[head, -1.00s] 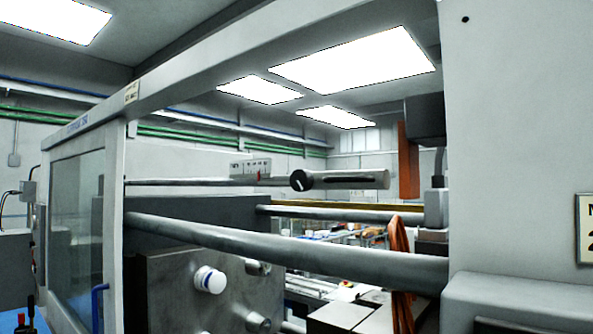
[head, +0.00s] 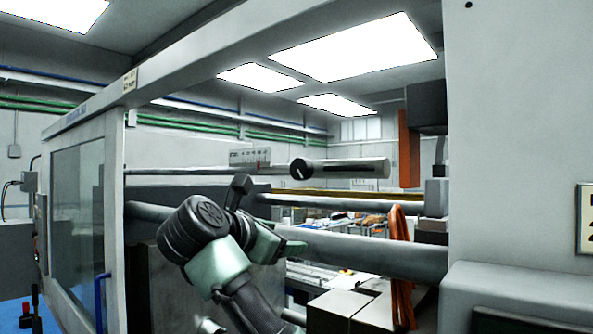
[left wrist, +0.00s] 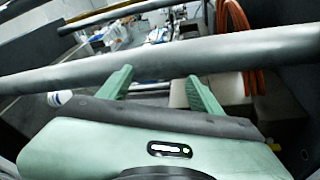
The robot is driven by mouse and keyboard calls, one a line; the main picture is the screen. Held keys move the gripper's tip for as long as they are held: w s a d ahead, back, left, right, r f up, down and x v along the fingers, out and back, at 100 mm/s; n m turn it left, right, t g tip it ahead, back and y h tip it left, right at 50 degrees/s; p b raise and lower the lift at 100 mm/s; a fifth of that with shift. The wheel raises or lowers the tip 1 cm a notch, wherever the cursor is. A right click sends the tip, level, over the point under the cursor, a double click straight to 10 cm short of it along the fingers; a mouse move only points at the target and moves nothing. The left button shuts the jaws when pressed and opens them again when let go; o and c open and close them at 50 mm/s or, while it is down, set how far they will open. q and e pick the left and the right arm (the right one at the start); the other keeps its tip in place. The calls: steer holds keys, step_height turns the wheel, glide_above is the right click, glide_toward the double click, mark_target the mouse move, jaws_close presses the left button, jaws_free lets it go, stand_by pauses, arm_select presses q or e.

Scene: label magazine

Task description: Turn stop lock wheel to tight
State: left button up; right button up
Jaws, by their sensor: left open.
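The lock wheel is probably the black round knob (head: 301,169) with a white mark, on a grey horizontal rod (head: 345,168) in the upper middle of the head view. Left of it is a small scale plate (head: 249,157) with a red pointer. My left gripper (head: 268,216) is below and left of the knob, apart from it, in front of the thick bar. In the left wrist view its two green fingers (left wrist: 160,74) are spread with nothing between them; the knob does not show there. My right gripper is not in view.
A thick grey bar (head: 370,250) crosses below the knob and runs just beyond my fingers in the left wrist view (left wrist: 230,55). Orange hoses (head: 400,265) hang at right. A machine column (head: 520,130) stands at right. Space in front of the knob looks clear.

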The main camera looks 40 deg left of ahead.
mark_target(298, 170)
arm_select(q)
steer(key=s+d+r+n+t+h, duration=0.1)
steer(key=s+r+n, duration=0.15)
steer(key=r, duration=0.45)
steer(key=s+d+r+n+t+h, duration=0.1)
steer(key=s+r+n+t+h, duration=0.15)
steer(key=r, duration=0.35)
steer(key=shift+g+y, duration=0.45)
steer(key=w+p, duration=0.1)
steer(key=w, duration=0.1)
steer(key=w+p, duration=0.1)
steer(key=w, duration=0.1)
steer(key=w+p, duration=0.2)
steer(key=w, duration=0.1)
steer(key=shift+a+r, duration=0.1)
steer(key=shift+r, duration=0.15)
steer(key=shift+w+f, duration=0.1)
steer(key=shift+w, duration=0.3)
steer(key=c, duration=1.4)
steer(key=shift+m, duration=0.3)
steer(key=shift+f, duration=0.1)
